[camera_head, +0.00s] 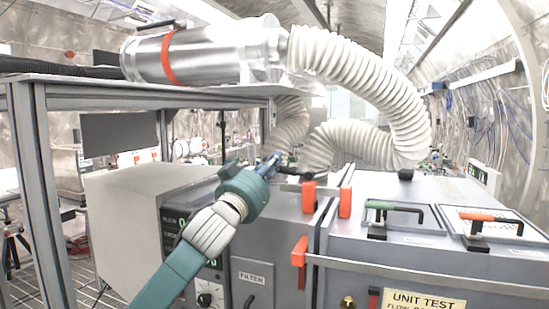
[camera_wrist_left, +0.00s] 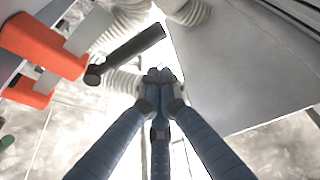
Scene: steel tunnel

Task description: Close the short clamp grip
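A short black grip (camera_wrist_left: 127,54) shows in the left wrist view, just ahead and left of my fingertips, beside an orange block (camera_wrist_left: 42,45). I take it to be the clamp grip. My left gripper (camera_wrist_left: 160,76) has its blue fingers drawn together at the tips, with nothing seen between them. The tips look close to the grip but apart from it. In the head view my left gripper (camera_head: 268,164) is above the grey cabinet near two upright orange blocks (camera_head: 308,197); the dark grip there is small and partly hidden. My right gripper is in neither view.
Ribbed white hose (camera_head: 365,80) arches over the cabinets from a steel cylinder (camera_head: 205,55) on a shelf. A green handle (camera_head: 393,206) and an orange-red handle (camera_head: 490,217) sit on the right cabinet (camera_head: 440,190). A frame post (camera_head: 40,190) stands at left.

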